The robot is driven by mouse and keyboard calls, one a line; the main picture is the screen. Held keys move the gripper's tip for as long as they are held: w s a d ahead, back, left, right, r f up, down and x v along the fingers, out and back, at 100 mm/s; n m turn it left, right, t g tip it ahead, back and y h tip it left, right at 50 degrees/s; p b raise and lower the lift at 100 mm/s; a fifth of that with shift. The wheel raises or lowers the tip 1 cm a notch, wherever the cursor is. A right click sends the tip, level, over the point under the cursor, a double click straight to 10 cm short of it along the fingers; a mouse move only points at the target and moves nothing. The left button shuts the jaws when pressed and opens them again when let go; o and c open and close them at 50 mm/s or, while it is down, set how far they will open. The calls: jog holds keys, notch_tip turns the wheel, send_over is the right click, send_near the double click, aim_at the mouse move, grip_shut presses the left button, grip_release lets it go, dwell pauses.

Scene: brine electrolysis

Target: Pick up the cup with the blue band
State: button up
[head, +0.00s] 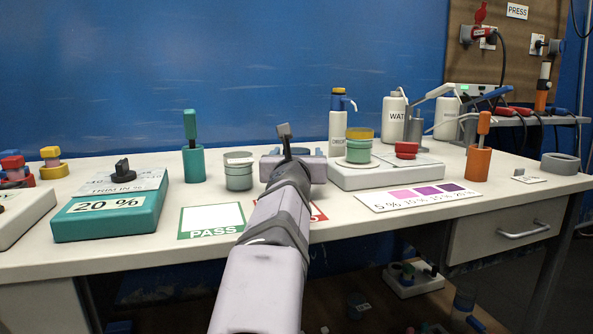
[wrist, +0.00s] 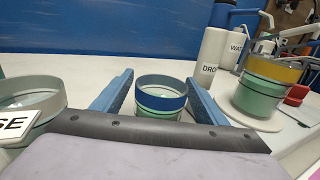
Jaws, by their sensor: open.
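The cup with the blue band (wrist: 161,101) stands in the middle of the wrist view, pale green below its band. My gripper (wrist: 160,78) is open, with one blue finger on each side of this cup. A gap shows between the cup and each finger, and the cup's lower part is hidden behind the gripper's dark front edge. In the head view my gripper (head: 293,168) is over the table between two other cups, and it hides the blue-banded cup there.
A grey-banded cup (head: 239,172) stands close on the left. A yellow-banded cup (head: 359,148) stands on the right on a white unit (head: 385,177) with a red knob (head: 406,150). White bottles (head: 393,117) stand behind. A green PASS card (head: 211,220) lies in front.

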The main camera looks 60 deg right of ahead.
jog(key=shift+x, duration=0.85)
jog(key=c, duration=1.3)
jog(key=shift+r, duration=0.2)
notch_tip(320, 180, up, 10)
jog(key=p, duration=1)
jog(key=shift+f, duration=0.15)
